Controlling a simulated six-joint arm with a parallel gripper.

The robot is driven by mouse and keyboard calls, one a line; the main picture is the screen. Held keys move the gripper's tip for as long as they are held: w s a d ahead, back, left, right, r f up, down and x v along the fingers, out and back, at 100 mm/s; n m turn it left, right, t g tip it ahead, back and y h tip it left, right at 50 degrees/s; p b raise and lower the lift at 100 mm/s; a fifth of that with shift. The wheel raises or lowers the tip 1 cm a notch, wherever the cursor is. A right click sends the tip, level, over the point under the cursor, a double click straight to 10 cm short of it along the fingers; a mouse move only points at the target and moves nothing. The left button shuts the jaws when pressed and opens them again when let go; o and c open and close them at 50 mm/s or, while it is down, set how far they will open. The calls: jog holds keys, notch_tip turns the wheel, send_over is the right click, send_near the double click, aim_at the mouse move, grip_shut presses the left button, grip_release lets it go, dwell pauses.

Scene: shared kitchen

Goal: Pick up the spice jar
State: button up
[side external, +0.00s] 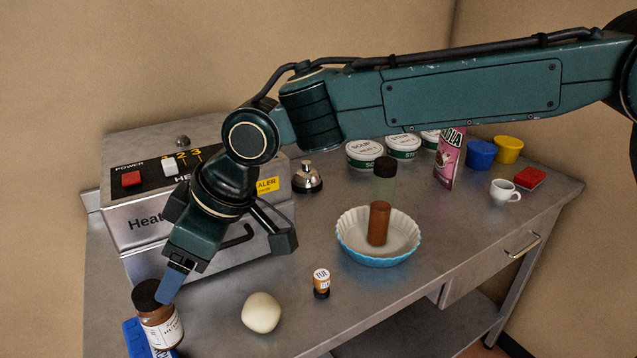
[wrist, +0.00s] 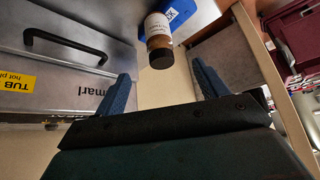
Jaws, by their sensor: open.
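The spice jar (side external: 163,329), brown with a black lid and a white label, stands at the front left corner of the table. It also shows in the wrist view (wrist: 159,33), lid towards me, ahead of and between my fingers. My gripper (side external: 172,283) is open and empty. In the side view one blue finger overlaps the jar's lid edge; the other finger is hidden. In the wrist view both blue fingers of my gripper (wrist: 164,82) are spread wide, with the jar beyond their tips.
A blue box (side external: 135,338) lies right beside the jar. A metal heat sealer (side external: 140,250) stands behind my gripper. An off-white ball (side external: 261,313), a small labelled bottle (side external: 322,283) and a blue fluted bowl (side external: 350,252) with a brown cylinder (side external: 379,225) are to the right.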

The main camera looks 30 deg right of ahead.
aim_at(157, 311)
jog(key=x, duration=0.8)
jog(key=shift+f, duration=0.1)
jog(key=shift+x, duration=2.6)
jog(key=shift+w, duration=0.1)
jog(key=c, duration=1.3)
notch_tip(157, 311, up, 20)
jog(key=shift+r, duration=0.1)
